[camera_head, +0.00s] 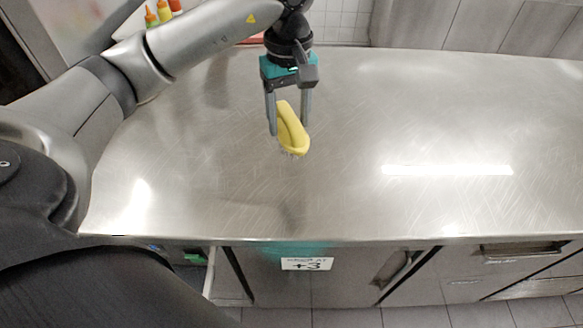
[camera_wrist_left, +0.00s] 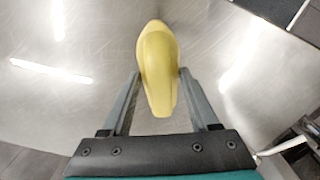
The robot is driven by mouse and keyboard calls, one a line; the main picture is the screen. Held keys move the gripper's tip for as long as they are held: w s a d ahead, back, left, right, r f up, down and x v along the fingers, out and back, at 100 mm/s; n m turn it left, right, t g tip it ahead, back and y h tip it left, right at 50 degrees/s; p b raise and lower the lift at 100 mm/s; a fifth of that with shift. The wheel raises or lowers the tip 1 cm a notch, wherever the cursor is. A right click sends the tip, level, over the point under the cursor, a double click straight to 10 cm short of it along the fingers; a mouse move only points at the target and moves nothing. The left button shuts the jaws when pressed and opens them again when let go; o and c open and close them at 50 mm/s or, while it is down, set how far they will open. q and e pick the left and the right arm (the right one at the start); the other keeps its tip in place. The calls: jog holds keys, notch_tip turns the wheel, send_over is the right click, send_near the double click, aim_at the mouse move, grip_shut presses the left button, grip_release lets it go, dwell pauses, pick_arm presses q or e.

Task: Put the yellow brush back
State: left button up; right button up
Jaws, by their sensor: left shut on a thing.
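The yellow brush (camera_head: 291,128) is in my left gripper (camera_head: 288,112), between its two grey fingers. It hangs tilted above the steel counter, with pale bristles just visible at its lower end. The left wrist view shows the smooth yellow top of the brush (camera_wrist_left: 158,62) with the fingers of my left gripper (camera_wrist_left: 158,84) closed on its sides. The brush looks clear of the counter, though the exact height is hard to tell. My right gripper is not in view.
The steel counter (camera_head: 400,120) is wide and bare around the brush. Several sauce bottles (camera_head: 163,10) stand at the back left, beyond my left arm. Below the front edge are cabinet doors and drawers (camera_head: 520,262); one compartment at the left (camera_head: 215,270) appears open.

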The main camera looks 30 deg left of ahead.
pick_arm(q)
notch_tip(320, 180, down, 14)
jog(key=shift+w+f, duration=0.1)
dwell(0.4)
jog(key=shift+b, duration=0.35)
jog(key=o, duration=1.3)
notch_tip(320, 180, up, 12)
jog(key=shift+r, duration=0.1)
